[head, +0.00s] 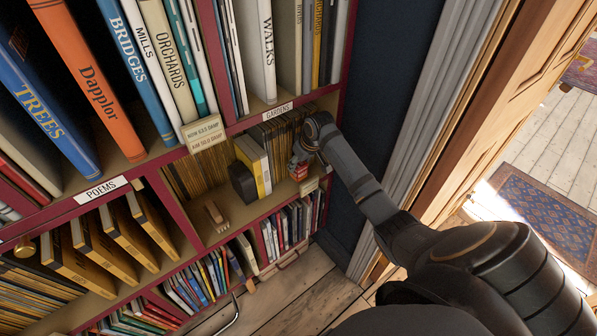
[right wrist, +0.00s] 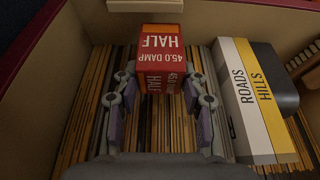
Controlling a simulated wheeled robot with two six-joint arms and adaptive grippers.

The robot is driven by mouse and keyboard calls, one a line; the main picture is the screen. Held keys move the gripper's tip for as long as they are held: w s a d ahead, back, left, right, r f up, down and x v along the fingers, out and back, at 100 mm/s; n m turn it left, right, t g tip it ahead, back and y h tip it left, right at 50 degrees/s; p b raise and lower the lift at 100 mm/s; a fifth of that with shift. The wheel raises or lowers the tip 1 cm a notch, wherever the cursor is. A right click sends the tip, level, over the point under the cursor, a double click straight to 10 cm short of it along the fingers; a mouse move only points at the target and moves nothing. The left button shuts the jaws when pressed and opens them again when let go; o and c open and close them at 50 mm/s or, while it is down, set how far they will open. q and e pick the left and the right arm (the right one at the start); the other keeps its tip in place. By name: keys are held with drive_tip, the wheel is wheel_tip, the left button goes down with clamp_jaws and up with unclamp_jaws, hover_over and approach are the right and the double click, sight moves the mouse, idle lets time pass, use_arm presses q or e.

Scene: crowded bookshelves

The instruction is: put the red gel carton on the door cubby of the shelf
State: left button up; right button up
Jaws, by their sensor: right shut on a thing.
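The red gel carton (right wrist: 161,42), red with an orange band and white lettering, is between the fingers of my right gripper (right wrist: 160,88) in the right wrist view. In the head view the carton (head: 298,172) is small and partly hidden below the right gripper (head: 302,155). The gripper is shut on it, inside the cubby under the GARDENS label, on the side nearest the door. I cannot tell whether the carton touches the cubby floor (head: 232,221). My left gripper is not in view.
White and yellow ROADS and HILLS books (right wrist: 252,100) stand beside the gripper, with a dark rounded object (head: 243,183) next to them. Thin brown books (right wrist: 85,105) line the cubby's back. A small wooden item (head: 214,214) lies at left. The door frame (head: 450,130) is right of the shelf.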

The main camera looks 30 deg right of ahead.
sight(300, 170)
drive_tip(key=shift+w+d+f, duration=0.2)
drive_tip(key=shift+w+f, duration=0.05)
drive_tip(key=shift+f, duration=0.1)
drive_tip(key=shift+w+d+f, duration=0.1)
drive_tip(key=shift+d+f, duration=0.05)
drive_tip(key=shift+f, duration=0.15)
wheel_tip(300, 170, down, 3)
drive_tip(key=shift+f+b, duration=0.1)
drive_tip(key=shift+b, duration=0.2)
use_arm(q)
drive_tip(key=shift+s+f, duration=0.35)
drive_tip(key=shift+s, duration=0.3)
use_arm(e)
drive_tip(key=o, duration=1.2)
use_arm(q)
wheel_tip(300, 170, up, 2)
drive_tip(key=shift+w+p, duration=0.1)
drive_tip(key=shift+p, duration=0.9)
use_arm(e)
drive_tip(key=v, duration=1.2)
